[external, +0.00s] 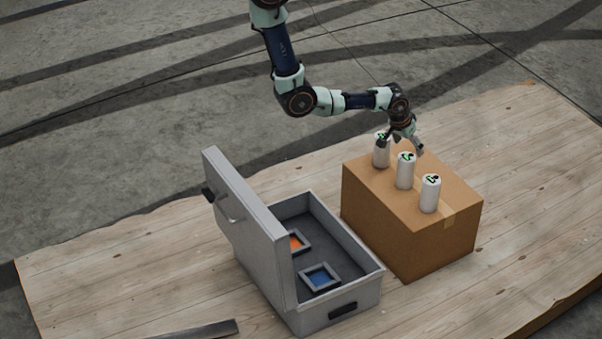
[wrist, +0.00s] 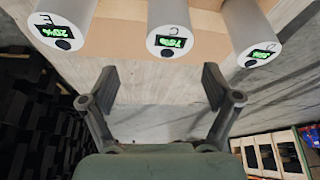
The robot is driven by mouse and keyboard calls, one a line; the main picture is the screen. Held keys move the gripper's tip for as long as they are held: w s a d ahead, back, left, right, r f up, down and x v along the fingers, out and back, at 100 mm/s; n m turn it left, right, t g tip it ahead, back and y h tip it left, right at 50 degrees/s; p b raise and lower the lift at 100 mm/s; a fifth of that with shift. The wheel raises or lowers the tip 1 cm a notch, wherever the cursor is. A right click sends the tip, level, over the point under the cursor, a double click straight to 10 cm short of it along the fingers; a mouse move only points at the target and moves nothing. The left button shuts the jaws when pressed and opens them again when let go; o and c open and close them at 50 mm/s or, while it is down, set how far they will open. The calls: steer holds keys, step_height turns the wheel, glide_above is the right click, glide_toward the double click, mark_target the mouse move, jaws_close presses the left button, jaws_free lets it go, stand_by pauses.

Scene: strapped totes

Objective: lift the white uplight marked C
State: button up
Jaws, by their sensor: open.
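Three white cylindrical uplights stand upright in a row on a cardboard box. The middle one, the uplight marked C (external: 405,173), has a green display on its top; the letter reads in the wrist view (wrist: 176,42). My gripper (external: 401,147) is open and empty, just behind the row in the external view, close to the far uplight (external: 380,156), which one finger partly covers. In the wrist view, my gripper (wrist: 160,84) has its fingers spread below C's top in the picture, apart from it.
The uplight marked E (wrist: 62,32) is at the left in the wrist view; the right one's (wrist: 250,28) letter is unclear. The cardboard box (external: 440,245) stands beside an open grey case (external: 340,308) with orange and blue framed items inside. Wooden boards surround both.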

mark_target(391, 160)
steer(key=shift+s+a+f+b, duration=0.4)
steer(key=shift+a+f+b, duration=0.05)
steer(key=shift+a+f, duration=0.4)
steer(key=shift+w+d+f+b, duration=0.15)
steer(key=shift+w+f+b, duration=0.15)
steer(key=shift+f+b, duration=0.2)
steer(key=shift+w+d+f, duration=0.15)
steer(key=shift+w+d, duration=0.1)
steer(key=shift+d, duration=0.05)
steer(key=b+x, duration=0.4)
steer(key=x, duration=0.1)
steer(key=shift+s+a+f, duration=0.15)
steer(key=shift+a+f, duration=0.05)
steer(key=shift+a, duration=0.2)
steer(key=shift+d+r, duration=0.1)
steer(key=shift+r, duration=0.05)
jaws_close()
